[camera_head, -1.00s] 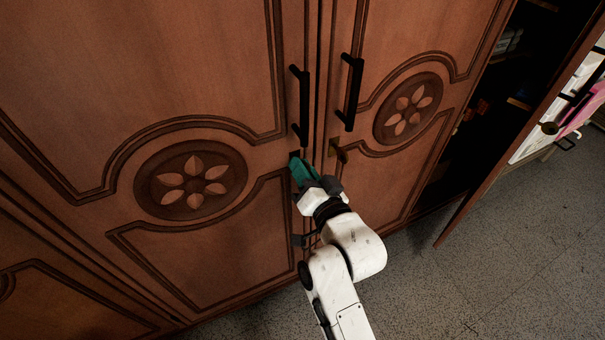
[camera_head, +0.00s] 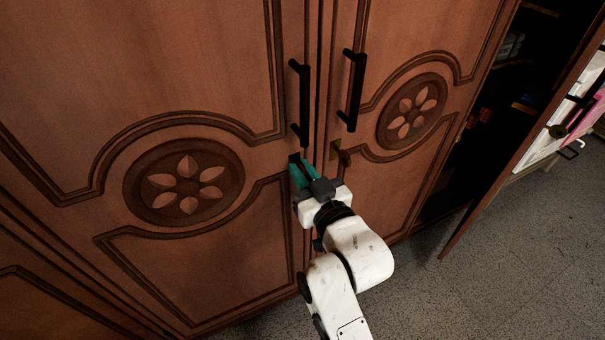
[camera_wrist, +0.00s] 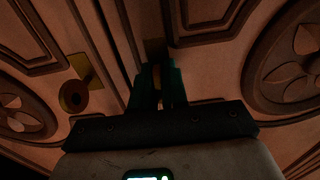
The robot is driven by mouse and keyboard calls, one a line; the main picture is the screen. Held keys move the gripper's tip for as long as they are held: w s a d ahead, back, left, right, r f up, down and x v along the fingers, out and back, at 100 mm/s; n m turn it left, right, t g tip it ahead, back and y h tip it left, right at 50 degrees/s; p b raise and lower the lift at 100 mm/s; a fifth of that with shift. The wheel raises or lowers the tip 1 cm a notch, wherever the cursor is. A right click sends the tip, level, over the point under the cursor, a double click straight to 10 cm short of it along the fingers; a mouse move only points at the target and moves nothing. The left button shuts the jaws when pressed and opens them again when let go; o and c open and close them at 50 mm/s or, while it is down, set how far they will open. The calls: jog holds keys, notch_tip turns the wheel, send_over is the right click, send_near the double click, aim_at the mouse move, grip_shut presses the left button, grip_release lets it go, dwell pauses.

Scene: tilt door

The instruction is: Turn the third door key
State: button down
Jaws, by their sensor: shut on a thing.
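My gripper (camera_head: 303,173), with teal fingers, is at the lock of the left wooden door (camera_head: 215,95), just below that door's black handle (camera_head: 300,103). In the wrist view its fingers (camera_wrist: 157,90) are shut on a narrow brownish-gold key (camera_wrist: 156,75) between them. Most of this key is hidden by the fingers, and its angle is hard to tell. A dark lock plate (camera_head: 294,158) shows beside the fingertips. Another key (camera_head: 344,158) sits in the brass plate of the neighbouring door to the right; it also shows at the left of the wrist view (camera_wrist: 74,96).
The neighbouring door (camera_head: 425,55) is closed and has its own black handle (camera_head: 352,90). Grey floor (camera_head: 500,270) is clear at the lower right.

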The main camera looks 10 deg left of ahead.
jog(key=shift+f, duration=0.15)
jog(key=c, duration=1.2)
grip_release()
jog(key=shift+c, duration=0.2)
jog(key=v, duration=1.1)
jog(key=shift+b, duration=0.3)
jog(key=shift+w, duration=0.15)
jog(key=s+d+f+m+g+h+p, duration=0.25)
jog(key=s+d+f, duration=0.2)
jog(key=d, duration=0.25)
jog(key=s+d+f+m+g+h+p, duration=0.1)
jog(key=s+d+f+g+h+p, duration=0.1)
jog(key=s+d+f+g+h, duration=0.35)
jog(key=s+d+f+m+g+h+p, duration=0.1)
jog(key=s+d+f+m+g, duration=0.1)
jog(key=s+d, duration=0.5)
jog(key=s+d+f+m+g+h+p, duration=0.1)
jog(key=s+d+g, duration=0.3)
jog(key=s+d, duration=0.4)
jog(key=shift+s+f+m+p, duration=0.35)
jog(key=shift+s+f+p, duration=0.15)
jog(key=shift+s+f, duration=0.45)
